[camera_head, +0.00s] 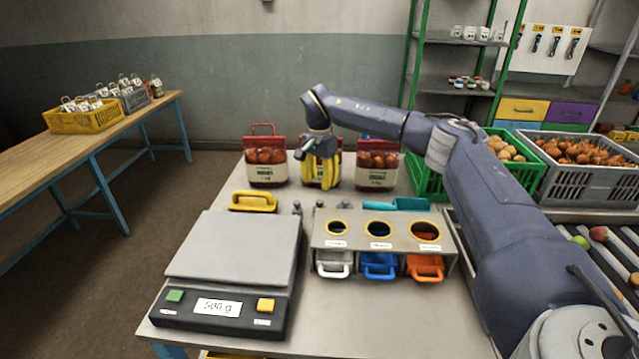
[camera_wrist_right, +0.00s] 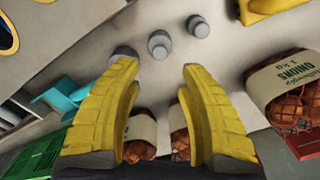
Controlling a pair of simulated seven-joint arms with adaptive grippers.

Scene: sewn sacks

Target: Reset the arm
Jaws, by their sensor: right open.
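My right gripper (camera_head: 321,183) hangs with its yellow fingers pointing down, in front of the middle sewn sack (camera_head: 336,150) and partly hiding it. In the right wrist view its fingers (camera_wrist_right: 156,68) are spread apart with nothing held between the tips. Small grey pegs (camera_wrist_right: 159,46) stand on the table beyond the fingertips. The left sack (camera_head: 266,166) and the right sack (camera_head: 377,163) stand upright at the table's back edge. A sack labelled onions (camera_wrist_right: 287,85) shows at the right of the wrist view. My left gripper is out of view.
A scale (camera_head: 236,245) reading 500 g stands at the front left. A grey stand (camera_head: 350,243) with several holes has white, blue and orange scoops below. A yellow-handled tool (camera_head: 253,201) lies behind the scale. Green (camera_head: 424,181) and grey (camera_head: 590,178) crates of produce stand at the right.

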